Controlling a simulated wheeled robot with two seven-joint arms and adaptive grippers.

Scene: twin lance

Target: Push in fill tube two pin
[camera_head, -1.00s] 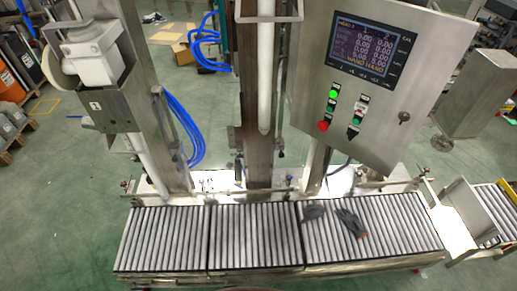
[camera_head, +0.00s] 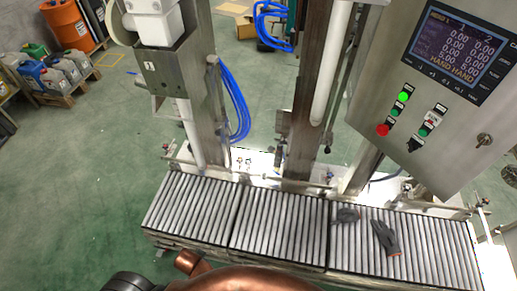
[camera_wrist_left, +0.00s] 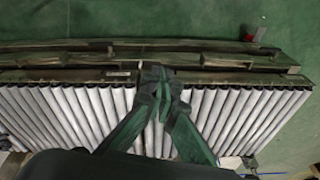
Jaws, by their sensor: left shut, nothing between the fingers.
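A white fill tube (camera_head: 330,75) with a rounded lower end hangs beside the middle steel column. A second white fill tube (camera_head: 190,130) hangs at the left, below a steel box marked 1. I cannot clearly make out a pin on either tube. My left gripper (camera_wrist_left: 160,82) shows in the left wrist view with its dark green fingers together, holding nothing, above the front edge of the roller conveyor (camera_wrist_left: 220,115). In the head view my copper arm crosses the bottom edge, and the left fingers are out of sight. My right gripper is not in view.
The roller conveyor (camera_head: 275,225) runs below the tubes, with dark gloves (camera_head: 385,238) on its right part. A control panel (camera_head: 440,90) with a green light stands at the right. Blue hoses (camera_head: 235,100) hang between the columns.

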